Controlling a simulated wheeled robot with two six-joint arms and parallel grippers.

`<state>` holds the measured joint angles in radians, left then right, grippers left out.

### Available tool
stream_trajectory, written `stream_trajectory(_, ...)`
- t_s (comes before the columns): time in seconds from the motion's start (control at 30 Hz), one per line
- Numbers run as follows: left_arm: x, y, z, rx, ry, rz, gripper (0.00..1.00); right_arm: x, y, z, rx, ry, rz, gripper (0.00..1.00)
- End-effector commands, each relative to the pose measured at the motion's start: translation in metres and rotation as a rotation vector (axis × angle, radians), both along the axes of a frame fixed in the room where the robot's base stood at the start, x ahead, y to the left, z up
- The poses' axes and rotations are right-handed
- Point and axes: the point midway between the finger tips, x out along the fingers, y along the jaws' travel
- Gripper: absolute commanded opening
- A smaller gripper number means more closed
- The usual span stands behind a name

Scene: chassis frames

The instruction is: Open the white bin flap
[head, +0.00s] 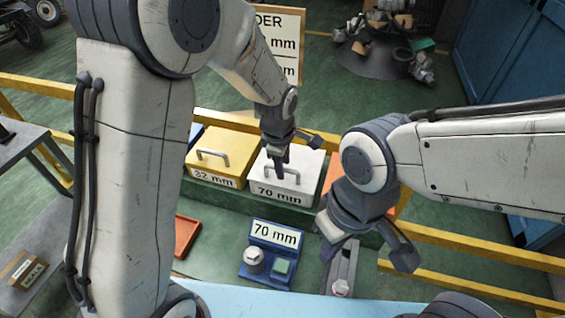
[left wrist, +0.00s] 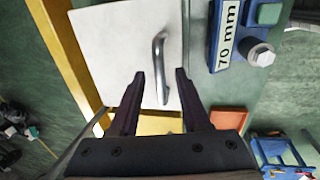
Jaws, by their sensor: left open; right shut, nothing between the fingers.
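The white bin (head: 262,178) labelled 70 mm stands on a green ledge, its flap down. The flap has a metal bar handle, partly hidden by my left gripper (head: 282,168) in the head view. In the left wrist view the white flap (left wrist: 112,50) fills the upper middle. Its handle (left wrist: 159,60) runs lengthwise, and its lower end appears between the fingertips of my open left gripper (left wrist: 160,75). I cannot tell whether they touch. My right gripper (head: 331,250) is shut and empty, to the right of the white bin and nearer to me; its fingertips are hard to make out.
A yellow bin (head: 226,150) with a handle stands left of the white one; an orange bin (head: 331,172) is partly hidden at right. A blue stand (head: 262,274) with a 70 mm sign and a red tray (head: 186,238) are in front. Yellow rails (head: 470,247) cross the area.

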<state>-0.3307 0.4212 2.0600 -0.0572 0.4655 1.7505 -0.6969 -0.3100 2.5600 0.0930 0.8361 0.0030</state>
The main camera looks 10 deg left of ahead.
Motion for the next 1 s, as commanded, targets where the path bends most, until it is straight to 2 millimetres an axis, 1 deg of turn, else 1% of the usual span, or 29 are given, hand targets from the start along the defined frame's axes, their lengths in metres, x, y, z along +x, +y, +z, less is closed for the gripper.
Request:
stream_trajectory(0.1,-0.0001,0.0,0.0,0.0,0.0,0.0,0.47,0.0,0.0,-0.0002,0.0,0.0,0.0,0.0)
stream_trajectory(0.13,-0.0001,0.0,0.0001,0.0,0.0,0.0,0.39,0.0,0.0,-0.0002,0.0,0.0,0.0,0.0)
stream_trajectory(0.17,-0.0001,0.0,0.0001,0.0,0.0,0.0,0.28,0.0,0.0,-0.0002,0.0,0.0,0.0,0.0)
stream_trajectory(0.2,-0.0001,0.0,0.0001,0.0,0.0,0.0,0.12,0.0,0.0,-0.0002,0.0,0.0,0.0,0.0)
stream_trajectory(0.23,-0.0001,0.0,0.0002,0.0,0.0,0.0,0.01,0.0,0.0,-0.0002,0.0,0.0,0.0,0.0)
stream_trajectory(1.0,-0.0002,0.0,0.0005,0.0,0.0,0.0,0.0,0.0,0.0,-0.0001,0.0,0.0,0.0,0.0)
